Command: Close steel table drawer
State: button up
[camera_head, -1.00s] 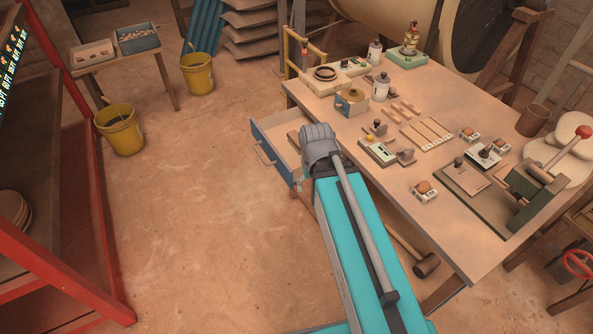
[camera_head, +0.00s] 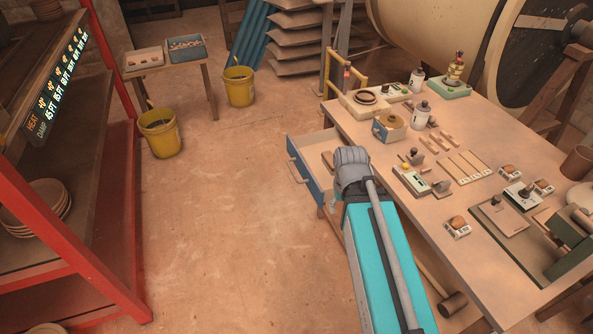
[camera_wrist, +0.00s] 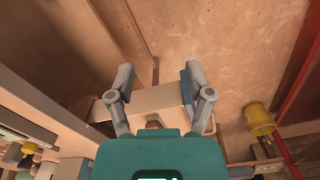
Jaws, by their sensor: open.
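The steel table drawer (camera_head: 304,178) is pulled out from the left side of the worktable (camera_head: 455,225). Its blue front panel carries a bar handle (camera_head: 294,170), and a small brown piece shows inside. In the wrist view the pale drawer (camera_wrist: 155,99) lies beyond my gripper (camera_wrist: 160,71), with part of its blue front (camera_wrist: 186,86) by the right finger. My gripper is open, its two fingers spread with nothing between them that I can see gripped. Contact with the drawer cannot be told. In the head view my arm's end hides the fingers and part of the drawer.
The tabletop holds stamps, wooden strips, bottles and a press (camera_head: 575,240). A mallet (camera_head: 450,303) is below the table's near edge. A red-framed rack (camera_head: 85,250) stands at left. Yellow buckets (camera_head: 160,133) stand by a small side table. Floor left of the drawer is clear.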

jog(key=shift+w+a+f+n, duration=0.1)
jog(key=shift+w+a+n, duration=0.15)
jog(key=shift+w, duration=0.25)
jog(key=shift+c, duration=1)
jog(key=w+a+n, duration=0.1)
jog(key=w+n+h, duration=0.1)
jog(key=w+a+n, duration=0.1)
jog(key=w, duration=0.1)
jog(key=shift+a+f+n+h+b, duration=0.2)
jog(key=shift+a+n+h+b, duration=0.1)
jog(key=shift+n, duration=0.05)
grip_shut()
jog(key=w+a+r+n+t+h+b, duration=0.1)
jog(key=w+a+n+h, duration=0.2)
jog(key=w+a+n, duration=0.4)
jog(key=w+a+n+t+h+b, duration=0.1)
jog(key=w+a+n, duration=0.6)
jog(key=a, duration=0.8)
jog(key=n+h, duration=0.1)
jog(key=n, duration=0.2)
jog(key=shift+w+r+h, duration=0.2)
jog(key=shift+r+h, duration=0.2)
